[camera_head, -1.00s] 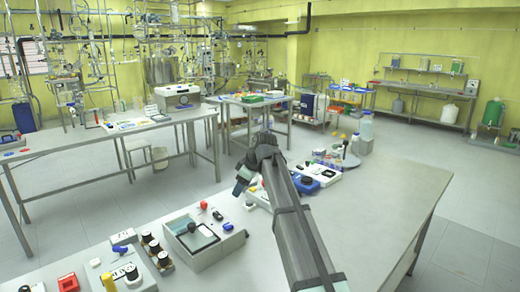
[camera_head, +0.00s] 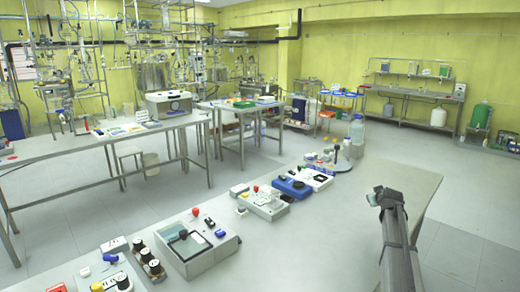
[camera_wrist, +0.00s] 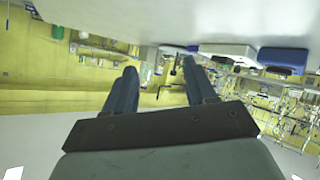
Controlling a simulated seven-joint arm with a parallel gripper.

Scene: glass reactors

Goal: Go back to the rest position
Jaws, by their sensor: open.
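My gripper (camera_wrist: 162,66) shows in the wrist view with its two dark blue fingers spread apart and nothing between them. In the head view my dark arm reaches up from the lower right corner over the right part of the near grey table (camera_head: 330,215). I cannot make out the fingers there. In the wrist view the picture is turned over, with the table surface (camera_wrist: 120,12) along the top and the fingers apart from it.
A row of devices stands along the table's left side: a grey box with a dark screen (camera_head: 190,250), a white switch box (camera_head: 264,204) and a blue device (camera_head: 293,187). Bottles (camera_head: 356,130) stand at the far end. The table's right part is clear around my arm.

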